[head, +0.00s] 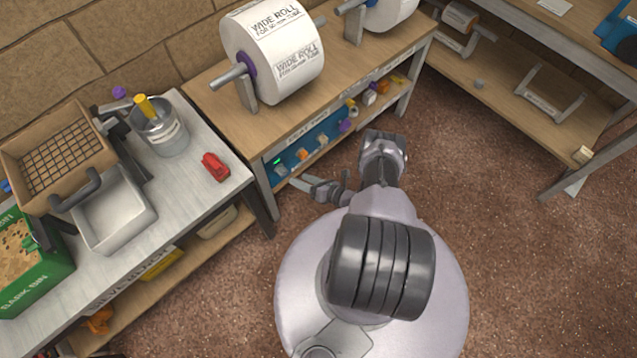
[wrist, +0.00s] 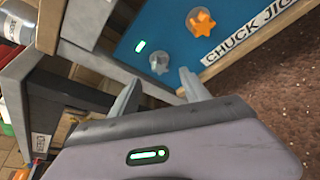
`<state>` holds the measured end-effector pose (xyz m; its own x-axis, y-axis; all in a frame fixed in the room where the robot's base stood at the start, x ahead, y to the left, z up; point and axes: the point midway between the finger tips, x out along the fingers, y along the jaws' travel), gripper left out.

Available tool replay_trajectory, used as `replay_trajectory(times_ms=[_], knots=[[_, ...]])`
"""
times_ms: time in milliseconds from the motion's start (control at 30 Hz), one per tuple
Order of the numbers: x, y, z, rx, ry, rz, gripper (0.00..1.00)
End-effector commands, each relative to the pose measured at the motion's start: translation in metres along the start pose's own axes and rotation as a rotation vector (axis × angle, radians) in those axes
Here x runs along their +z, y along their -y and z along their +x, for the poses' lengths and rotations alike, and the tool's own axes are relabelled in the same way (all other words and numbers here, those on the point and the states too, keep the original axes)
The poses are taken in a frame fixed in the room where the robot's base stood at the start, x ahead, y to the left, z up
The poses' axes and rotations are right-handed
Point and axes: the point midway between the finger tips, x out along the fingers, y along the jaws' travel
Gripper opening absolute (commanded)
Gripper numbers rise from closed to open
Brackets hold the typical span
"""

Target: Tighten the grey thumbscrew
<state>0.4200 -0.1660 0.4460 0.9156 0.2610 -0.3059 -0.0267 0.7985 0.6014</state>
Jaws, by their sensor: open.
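The grey thumbscrew (wrist: 158,63) is a small star-shaped knob on a blue panel (wrist: 165,25). It sits near the panel's lower edge, just below a small green light (wrist: 140,46). In the head view the grey knob (head: 281,170) is at the left end of the blue panel (head: 318,149), under the wooden bench. My gripper (wrist: 162,77) is open and empty, its two fingers pointing at the panel, one to each side below the knob. They look short of the knob, with no contact visible. In the head view my gripper (head: 308,184) is small, in front of the panel's left end.
An orange star knob (wrist: 201,21) is right of the grey one, above a "CHUCK JIG" label (wrist: 262,30). A grey bench frame (wrist: 88,25) stands close left of my fingers. A red object (head: 215,167) lies on the left bench. Speckled floor (head: 480,220) is open at right.

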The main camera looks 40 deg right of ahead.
Motion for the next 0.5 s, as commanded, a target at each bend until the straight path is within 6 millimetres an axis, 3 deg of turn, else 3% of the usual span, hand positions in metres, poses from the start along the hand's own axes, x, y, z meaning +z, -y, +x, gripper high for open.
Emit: replay_trajectory(times_ms=[33, 200, 333, 500], knots=[[0.005, -0.002, -0.019, -0.006, 0.005, 0.006, 0.55], [0.003, -0.002, -0.067, -0.004, 0.003, 0.003, 0.55], [0.002, -0.001, -0.088, -0.002, 0.003, 0.001, 0.55], [0.0, 0.0, -0.096, 0.0, 0.0, 0.0, 0.55]])
